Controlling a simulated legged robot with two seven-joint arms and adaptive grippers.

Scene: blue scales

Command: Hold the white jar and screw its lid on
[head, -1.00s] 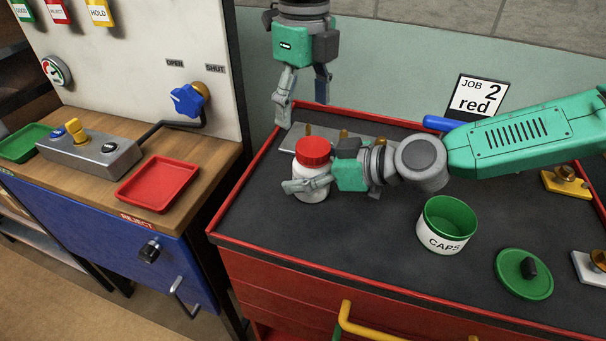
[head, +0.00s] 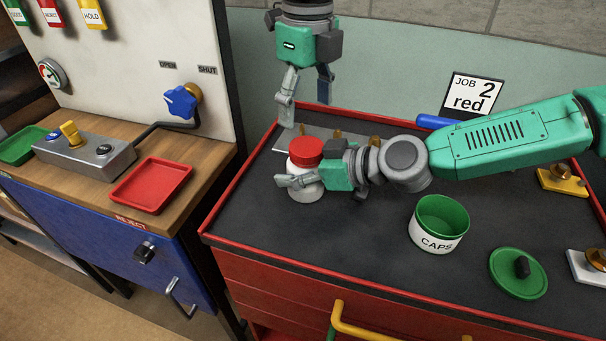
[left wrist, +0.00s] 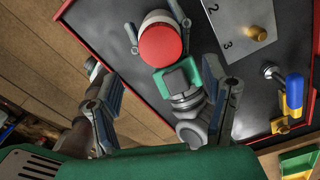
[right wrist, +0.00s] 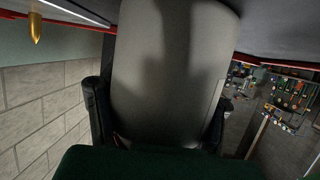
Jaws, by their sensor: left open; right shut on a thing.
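The white jar (head: 307,193) stands upright near the left end of the dark bench top, with the red lid (head: 305,151) on its top. Whether the lid is threaded tight I cannot tell. My right gripper (head: 298,181) is shut around the jar's body from the right, below the lid. In the right wrist view the jar's pale side (right wrist: 170,75) fills the space between the fingers. My left gripper (head: 306,106) points down, open and empty, above and slightly behind the jar. In the left wrist view the lid (left wrist: 160,45) lies beyond and between its spread fingers.
A numbered plate with brass pegs (head: 337,133) lies behind the jar. A CAPS tub (head: 438,240) and a green lid (head: 518,274) stand to the right. A JOB 2 red sign (head: 473,94) is at the back. A red tray (head: 151,184) sits on the wooden counter at left.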

